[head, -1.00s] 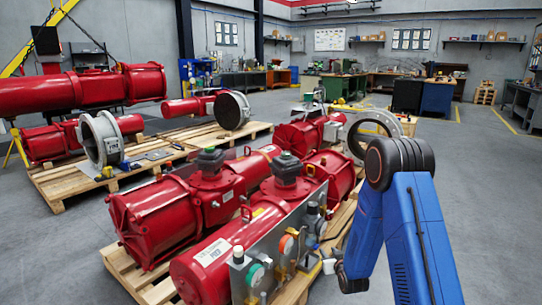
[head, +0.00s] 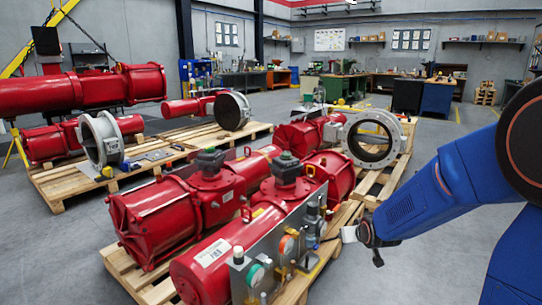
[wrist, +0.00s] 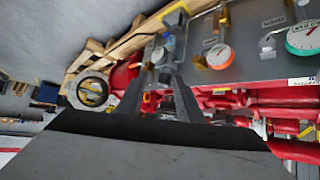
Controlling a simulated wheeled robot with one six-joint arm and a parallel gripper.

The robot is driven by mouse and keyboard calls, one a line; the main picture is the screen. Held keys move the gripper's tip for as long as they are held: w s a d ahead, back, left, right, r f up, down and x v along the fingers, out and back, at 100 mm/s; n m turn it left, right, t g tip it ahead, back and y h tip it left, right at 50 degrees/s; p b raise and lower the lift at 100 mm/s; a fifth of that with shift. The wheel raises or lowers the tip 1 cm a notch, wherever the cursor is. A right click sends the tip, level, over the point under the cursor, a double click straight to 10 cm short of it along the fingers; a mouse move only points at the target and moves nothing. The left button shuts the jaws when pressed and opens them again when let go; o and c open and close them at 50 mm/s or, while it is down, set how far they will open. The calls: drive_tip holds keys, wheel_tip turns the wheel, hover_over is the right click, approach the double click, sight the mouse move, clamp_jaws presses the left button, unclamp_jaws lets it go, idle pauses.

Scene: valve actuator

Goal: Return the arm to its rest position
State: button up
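My blue arm (head: 430,200) reaches in from the right in the head view. My gripper (head: 345,234) is small at its left end, beside the grey control panel (head: 285,255) of the front red actuator (head: 215,262). In the wrist view, two dark fingers of my gripper (wrist: 160,75) stand apart with background showing between them. I see nothing held. The panel (wrist: 245,45), with its gauges, lies beyond the fingers in the wrist view. The fingertips are too small in the head view to tell how far they are from the panel.
Red actuators and a round grey valve (head: 370,138) sit on wooden pallets (head: 135,278). A second pallet (head: 60,190) with actuator parts stands at the left. A red cylinder (head: 80,90) hangs from chains. The floor (head: 410,275) beneath my arm is clear.

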drive_tip(key=s+r+g, duration=0.2)
drive_tip(key=s+r, duration=0.3)
drive_tip(key=s, duration=1.4)
drive_tip(key=s+d+r+m+g, duration=0.1)
drive_tip(key=s+r+g, duration=0.2)
drive_tip(key=s, duration=1.7)
wheel_tip(320, 180, up, 3)
drive_tip(key=shift+f, duration=0.15)
